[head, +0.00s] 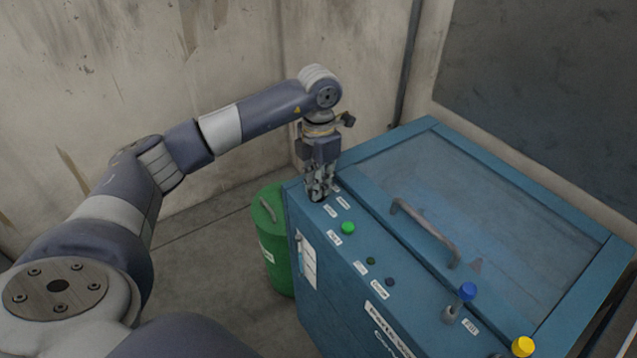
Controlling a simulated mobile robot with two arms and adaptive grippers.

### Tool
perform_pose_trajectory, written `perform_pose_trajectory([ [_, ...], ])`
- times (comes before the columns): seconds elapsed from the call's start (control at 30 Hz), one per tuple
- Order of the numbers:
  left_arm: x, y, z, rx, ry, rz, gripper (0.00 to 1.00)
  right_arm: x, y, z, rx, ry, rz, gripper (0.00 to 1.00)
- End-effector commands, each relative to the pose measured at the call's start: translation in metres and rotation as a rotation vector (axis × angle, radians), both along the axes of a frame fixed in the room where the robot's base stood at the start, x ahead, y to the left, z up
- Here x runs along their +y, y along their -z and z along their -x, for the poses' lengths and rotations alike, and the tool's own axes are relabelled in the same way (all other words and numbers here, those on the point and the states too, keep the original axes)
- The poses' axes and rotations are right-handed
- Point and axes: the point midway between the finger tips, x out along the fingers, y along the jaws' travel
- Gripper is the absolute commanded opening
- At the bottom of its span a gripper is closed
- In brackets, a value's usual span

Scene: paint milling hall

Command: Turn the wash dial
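My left gripper (319,193) points down at the far left corner of the blue machine's (385,255) top panel. Its fingertips are at or just above the panel, beside small white labels. No dial can be made out clearly; whatever is under the fingers is hidden by them. I cannot tell whether the fingers are open or closed on something. My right gripper is not in view.
On the panel are a green button (348,228), small dark round parts, a blue-topped valve (467,291) and a yellow knob (522,346). The lid has a grey handle (426,231). A green drum (270,236) stands left of the machine. Walls stand close behind.

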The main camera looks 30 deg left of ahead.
Motion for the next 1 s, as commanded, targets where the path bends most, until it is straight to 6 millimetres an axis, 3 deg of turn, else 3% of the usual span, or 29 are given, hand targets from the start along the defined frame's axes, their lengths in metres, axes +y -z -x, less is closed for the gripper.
perform_pose_trajectory([
  [0.1, 0.001, -0.003, -0.002, -0.009, -0.004, 0.001, 0.32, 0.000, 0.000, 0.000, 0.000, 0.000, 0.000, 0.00],
  [0.47, 0.000, -0.005, -0.001, -0.004, -0.001, 0.000, 0.32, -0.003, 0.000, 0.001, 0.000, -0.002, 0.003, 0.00],
  [0.57, 0.000, -0.016, -0.002, -0.007, 0.000, 0.001, 0.32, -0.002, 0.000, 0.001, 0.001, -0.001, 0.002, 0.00],
  [1.0, 0.001, -0.103, -0.002, -0.009, -0.002, 0.000, 0.32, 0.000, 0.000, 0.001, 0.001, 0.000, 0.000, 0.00],
])
